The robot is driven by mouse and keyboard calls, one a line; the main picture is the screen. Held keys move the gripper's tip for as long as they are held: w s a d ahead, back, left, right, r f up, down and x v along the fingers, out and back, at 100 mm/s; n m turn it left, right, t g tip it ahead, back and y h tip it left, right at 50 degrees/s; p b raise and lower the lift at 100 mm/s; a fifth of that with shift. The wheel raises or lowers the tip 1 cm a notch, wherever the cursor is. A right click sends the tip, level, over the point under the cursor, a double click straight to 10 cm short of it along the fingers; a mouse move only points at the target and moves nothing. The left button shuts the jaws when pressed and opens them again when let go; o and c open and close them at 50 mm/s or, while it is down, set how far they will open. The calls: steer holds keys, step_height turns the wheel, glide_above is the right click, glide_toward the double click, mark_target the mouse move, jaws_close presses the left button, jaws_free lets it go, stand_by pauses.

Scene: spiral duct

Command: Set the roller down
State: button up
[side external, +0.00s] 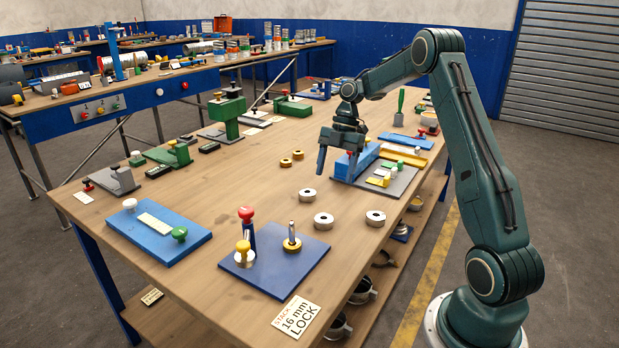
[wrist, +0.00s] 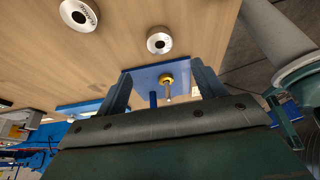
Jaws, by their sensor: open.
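Three silver rollers with dark bores lie flat on the wooden table, at the back (side external: 307,195), in the middle (side external: 324,220) and at the right (side external: 375,217). Two of them show in the wrist view, one at the top left (wrist: 79,14) and one near the centre (wrist: 159,41). My gripper (side external: 337,166) is open above the table, beside a blue block (side external: 364,160). In the wrist view, my gripper (wrist: 162,88) has its fingers spread with no roller held between them. Two brass rings (side external: 298,154) (side external: 285,162) lie farther back.
A dark blue plate (side external: 290,268) carries an upright pin (side external: 292,230) with a brass ring at its foot, and red and yellow knobs. A light blue fixture (side external: 160,230) stands at its left. A grey plate (side external: 395,185) holds small coloured pieces. Bare wood surrounds the rollers.

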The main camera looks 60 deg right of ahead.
stand_by(0.4)
steer(key=s+a+r+m+t+h, duration=0.1)
steer(key=s+a+r+m, duration=0.25)
steer(key=a+r, duration=0.4)
steer(key=s+a+r+m+t+h, duration=0.1)
steer(key=s+a+r+m+h, duration=0.15)
steer(key=a+r+m, duration=0.5)
steer(key=s+a+m+t, duration=0.1)
steer(key=s+a+m, duration=0.2)
steer(key=s, duration=0.5)
steer(key=s+a+f+m+t, duration=0.1)
steer(key=s+a+m, duration=0.3)
steer(key=s, duration=0.5)
steer(key=shift+a+f+t+h, duration=0.3)
steer(key=shift+a+t+h, duration=0.15)
steer(key=shift+a+t, duration=0.4)
